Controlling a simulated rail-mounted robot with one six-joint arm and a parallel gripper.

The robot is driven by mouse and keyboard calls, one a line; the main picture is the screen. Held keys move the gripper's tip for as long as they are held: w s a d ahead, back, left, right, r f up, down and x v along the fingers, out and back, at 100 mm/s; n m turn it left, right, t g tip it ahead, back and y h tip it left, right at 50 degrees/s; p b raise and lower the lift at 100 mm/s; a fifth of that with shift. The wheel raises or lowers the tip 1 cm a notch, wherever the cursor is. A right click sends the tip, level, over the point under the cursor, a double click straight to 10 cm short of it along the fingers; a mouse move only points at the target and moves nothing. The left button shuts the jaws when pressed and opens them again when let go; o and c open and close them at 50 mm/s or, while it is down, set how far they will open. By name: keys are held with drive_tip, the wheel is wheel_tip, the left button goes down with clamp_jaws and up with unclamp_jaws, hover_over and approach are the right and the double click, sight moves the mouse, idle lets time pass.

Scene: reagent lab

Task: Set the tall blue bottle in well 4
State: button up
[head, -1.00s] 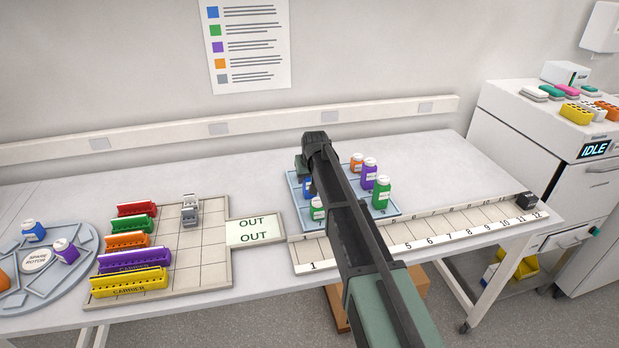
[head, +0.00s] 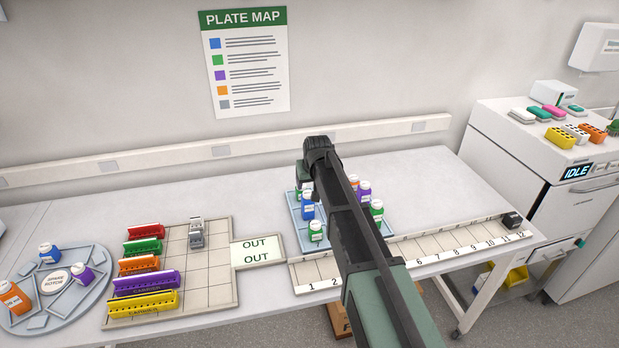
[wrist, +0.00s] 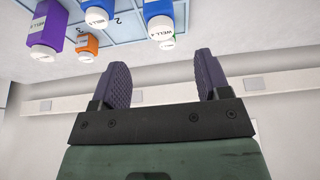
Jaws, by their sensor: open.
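The blue bottle (head: 308,209) with a white cap stands on the light blue tray (head: 293,214), left of my arm. In the head view my arm hides the fingers and part of the tray. A numbered strip (head: 440,249) runs along the front edge; its middle numbers, around 4, are hidden.
Green bottles (head: 316,231) (head: 376,211), a purple bottle (head: 364,191) and an orange bottle (wrist: 87,44) crowd the tray. A carrier board (head: 212,291) with coloured racks and a round spare rotor (head: 55,312) lie left.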

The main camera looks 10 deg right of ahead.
drive_tip(key=s+f+g, duration=0.1)
drive_tip(key=s+g, duration=0.3)
drive_tip(key=s, duration=2.9)
drive_tip(key=shift+m+g, duration=0.3)
